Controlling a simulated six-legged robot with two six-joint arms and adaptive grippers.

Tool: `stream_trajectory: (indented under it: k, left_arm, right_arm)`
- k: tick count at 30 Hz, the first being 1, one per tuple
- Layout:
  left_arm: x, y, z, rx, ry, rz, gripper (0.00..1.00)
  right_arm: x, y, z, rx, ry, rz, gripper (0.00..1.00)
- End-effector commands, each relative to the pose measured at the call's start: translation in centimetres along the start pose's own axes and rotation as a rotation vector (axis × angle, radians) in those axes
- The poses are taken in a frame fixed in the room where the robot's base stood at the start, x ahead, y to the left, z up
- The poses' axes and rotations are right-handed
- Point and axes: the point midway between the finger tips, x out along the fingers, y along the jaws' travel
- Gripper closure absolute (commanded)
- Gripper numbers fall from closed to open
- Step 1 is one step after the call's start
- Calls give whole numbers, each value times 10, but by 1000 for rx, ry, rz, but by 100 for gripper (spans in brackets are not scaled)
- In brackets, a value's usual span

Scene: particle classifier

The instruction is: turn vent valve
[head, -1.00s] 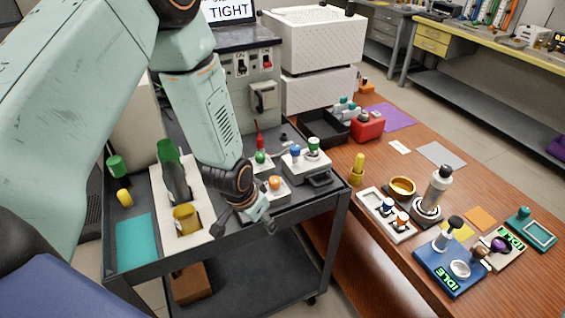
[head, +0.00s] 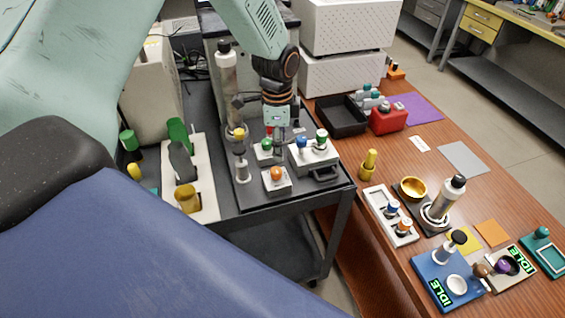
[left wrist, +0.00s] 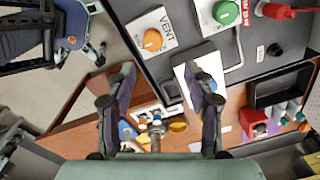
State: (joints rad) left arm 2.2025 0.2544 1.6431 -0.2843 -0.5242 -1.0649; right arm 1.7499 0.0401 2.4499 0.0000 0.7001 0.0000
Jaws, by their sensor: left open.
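The vent valve is an orange round knob (head: 277,173) on a small white block near the cart's front edge. In the left wrist view the orange knob (left wrist: 153,40) sits on a white plate marked VENT, left of the picture's middle. My left gripper (head: 278,122) is above the cart, farther back than the orange knob and clear of it. In the left wrist view my left gripper (left wrist: 160,66) has its fingers spread with nothing held between them. My right gripper is not shown in the head view.
A white block with blue and green knobs (head: 314,152) stands right of the vent block. A green knob (head: 264,148) is behind it. A yellow-topped grey post (head: 241,165) stands close on its left. A black tray (head: 343,118) is farther back.

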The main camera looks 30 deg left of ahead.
Motion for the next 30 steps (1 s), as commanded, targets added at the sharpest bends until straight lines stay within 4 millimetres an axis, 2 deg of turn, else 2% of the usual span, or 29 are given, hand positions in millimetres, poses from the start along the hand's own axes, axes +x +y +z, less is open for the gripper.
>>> stream_trajectory:
  k: [3, 8, 21, 30]
  left_arm:
    - [0, 9, 6, 55, -16, 33, 48]
    - [8, 11, 8, 82, -18, 38, 48]
    - [69, 11, 8, 79, -18, 35, 48]
    - [79, 10, 6, 80, -17, 34, 48]
  right_arm:
    - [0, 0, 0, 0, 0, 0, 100]
    - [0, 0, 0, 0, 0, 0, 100]
    - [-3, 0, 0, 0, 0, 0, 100]
    - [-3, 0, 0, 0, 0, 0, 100]
